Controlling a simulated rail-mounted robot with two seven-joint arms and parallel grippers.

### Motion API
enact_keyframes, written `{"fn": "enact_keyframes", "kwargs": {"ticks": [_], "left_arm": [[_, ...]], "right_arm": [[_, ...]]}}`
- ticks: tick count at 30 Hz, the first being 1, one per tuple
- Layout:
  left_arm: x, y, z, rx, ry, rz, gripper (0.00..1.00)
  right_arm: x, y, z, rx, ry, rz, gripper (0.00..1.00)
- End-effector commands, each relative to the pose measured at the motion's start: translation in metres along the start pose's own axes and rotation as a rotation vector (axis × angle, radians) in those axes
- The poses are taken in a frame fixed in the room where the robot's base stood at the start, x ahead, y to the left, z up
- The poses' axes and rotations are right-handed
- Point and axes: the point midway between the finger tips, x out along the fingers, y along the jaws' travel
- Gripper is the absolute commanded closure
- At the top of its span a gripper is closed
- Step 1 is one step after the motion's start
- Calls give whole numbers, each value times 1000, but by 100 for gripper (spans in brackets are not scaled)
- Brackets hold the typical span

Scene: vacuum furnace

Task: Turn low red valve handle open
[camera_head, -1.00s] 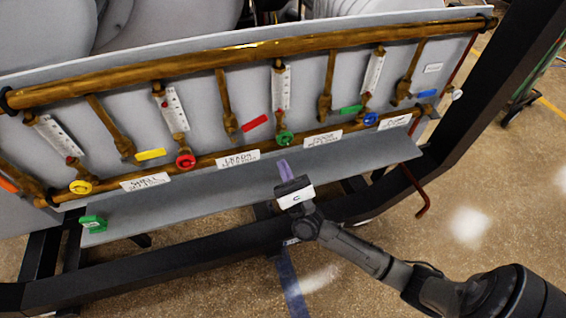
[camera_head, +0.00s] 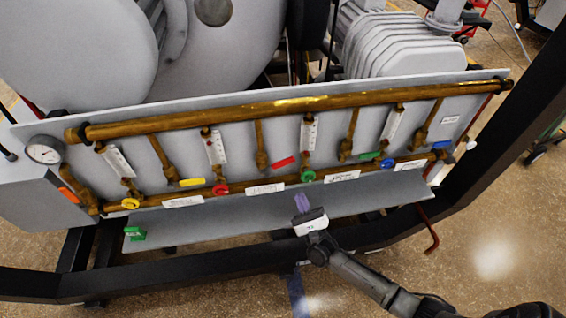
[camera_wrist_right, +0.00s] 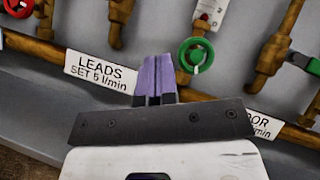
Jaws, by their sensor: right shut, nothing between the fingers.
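A red lever handle (camera_head: 283,162) sits angled on a branch pipe in the middle of the panel. A red round knob (camera_head: 220,189) sits lower, to its left, under a flowmeter; a red round knob also shows at the top left of the right wrist view (camera_wrist_right: 18,8). My right gripper (camera_head: 301,202) is shut and empty, its purple fingers pointing up towards the panel, below and right of both red parts. In the right wrist view its fingers (camera_wrist_right: 155,75) are together, between the LEADS label and a green round knob (camera_wrist_right: 196,55). My left gripper is not in view.
Yellow (camera_head: 192,182), green (camera_head: 369,156), blue (camera_head: 443,144) and orange (camera_head: 69,195) levers line the panel. Brass pipes (camera_head: 300,104) run above and below. A gauge (camera_head: 44,150) is at left. A grey ledge (camera_head: 230,233) runs under the lower pipe, with a green block (camera_head: 134,234) on it.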

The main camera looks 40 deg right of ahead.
Motion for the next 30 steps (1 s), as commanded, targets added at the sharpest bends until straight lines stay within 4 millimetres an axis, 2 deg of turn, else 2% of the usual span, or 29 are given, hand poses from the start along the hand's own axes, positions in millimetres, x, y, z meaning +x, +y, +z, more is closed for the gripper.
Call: {"fn": "enact_keyframes", "kwargs": {"ticks": [1, 3, 7, 11, 25, 30], "left_arm": [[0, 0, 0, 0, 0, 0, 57], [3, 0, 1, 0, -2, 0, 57], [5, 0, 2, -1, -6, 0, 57], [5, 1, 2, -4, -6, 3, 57], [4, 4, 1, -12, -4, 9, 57], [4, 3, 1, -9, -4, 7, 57]], "right_arm": [[-11, 4, -12, -19, 3, 10, 100], [-24, 6, -24, -33, -10, 17, 100], [-38, 5, -30, -19, -62, 12, 100], [-38, 0, -22, 36, -109, -13, 100], [-38, -1, -21, 69, -111, -17, 100], [-27, -1, -20, 69, -113, -19, 100]]}}
